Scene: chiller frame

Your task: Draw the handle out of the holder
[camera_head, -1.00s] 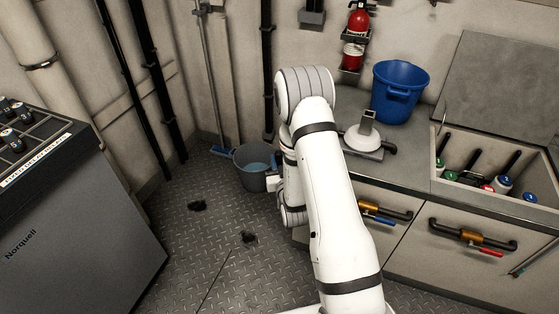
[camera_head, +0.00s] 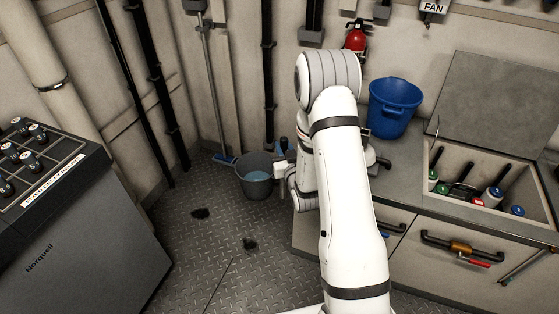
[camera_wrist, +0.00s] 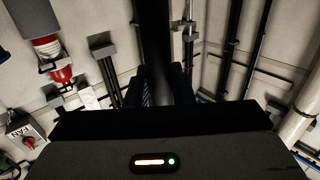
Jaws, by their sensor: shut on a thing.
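My gripper (camera_head: 284,146) is left of my arm's white links, high in front of the bucket corner, its tips small and dark blue. In the wrist view my gripper (camera_wrist: 164,82) has its dark fingers closed on both sides of a long black bar (camera_wrist: 153,45), which looks like the handle. The bar runs up out of the picture, so its far end is hidden. I cannot tell whether any of it is in a holder. Grey wall brackets holding black bars show in the wrist view (camera_wrist: 103,45) and at the top of the head view (camera_head: 312,33).
A grey bucket (camera_head: 256,186) stands on the floor behind my gripper. A blue bucket (camera_head: 395,104) is on the counter. An open bin (camera_head: 475,160) with several coloured-ended tools is at right. A dark cabinet (camera_head: 85,250) fills the left.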

